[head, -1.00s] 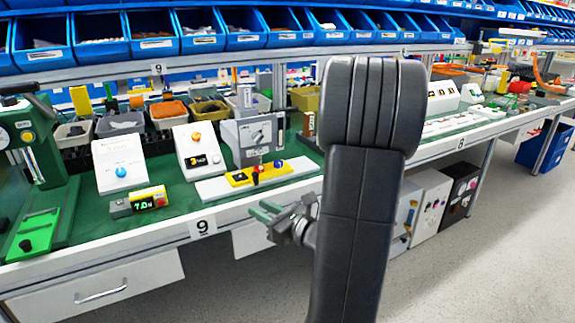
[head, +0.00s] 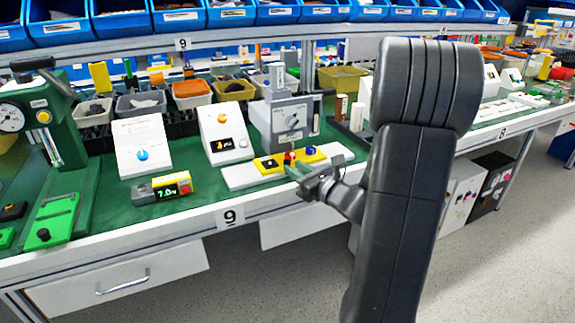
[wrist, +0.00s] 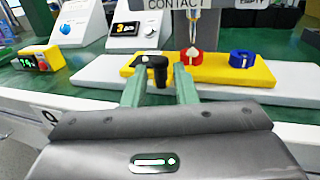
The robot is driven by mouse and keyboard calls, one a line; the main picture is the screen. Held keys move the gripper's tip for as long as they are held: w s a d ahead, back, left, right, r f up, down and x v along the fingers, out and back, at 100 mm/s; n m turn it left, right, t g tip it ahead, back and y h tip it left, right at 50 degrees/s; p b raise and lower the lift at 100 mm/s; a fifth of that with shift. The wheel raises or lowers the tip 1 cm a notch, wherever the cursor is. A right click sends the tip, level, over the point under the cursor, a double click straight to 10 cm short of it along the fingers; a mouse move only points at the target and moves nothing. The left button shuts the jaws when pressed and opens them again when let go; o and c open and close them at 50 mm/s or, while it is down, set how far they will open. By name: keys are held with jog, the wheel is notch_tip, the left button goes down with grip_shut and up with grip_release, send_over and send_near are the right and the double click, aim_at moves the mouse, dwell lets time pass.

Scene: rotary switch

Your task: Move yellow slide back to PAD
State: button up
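The yellow slide (head: 316,154) lies on a white rail (head: 240,177) on the green bench, under a grey machine (head: 288,115). In the wrist view the slide (wrist: 215,70) carries a black knob (wrist: 159,72), a red piece and a blue ring. My gripper (head: 296,172) is at the slide's front side. In the wrist view its green fingers (wrist: 159,88) are apart, with the black knob between or just beyond their tips; I cannot tell whether they touch it. A "CONTACT" label (wrist: 175,4) is above the slide; no PAD label is readable.
A white box with an orange knob (head: 223,132) and one with a blue knob (head: 142,142) stand left. A yellow display unit (head: 172,186) reads about 7.0. A green press (head: 50,130) is far left.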

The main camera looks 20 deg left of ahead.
aim_at(287, 161)
jog(key=shift+x, duration=2.2)
jog(key=shift+c, duration=0.3)
grip_shut()
jog(key=w+d, duration=0.2)
jog(key=w+d+p, duration=0.1)
jog(key=w+d, duration=0.1)
jog(key=w, duration=0.1)
jog(key=shift+w+d, duration=0.3)
jog(key=shift+d, duration=0.1)
jog(key=shift+o, duration=0.3)
grip_release()
jog(key=shift+w+d, duration=0.1)
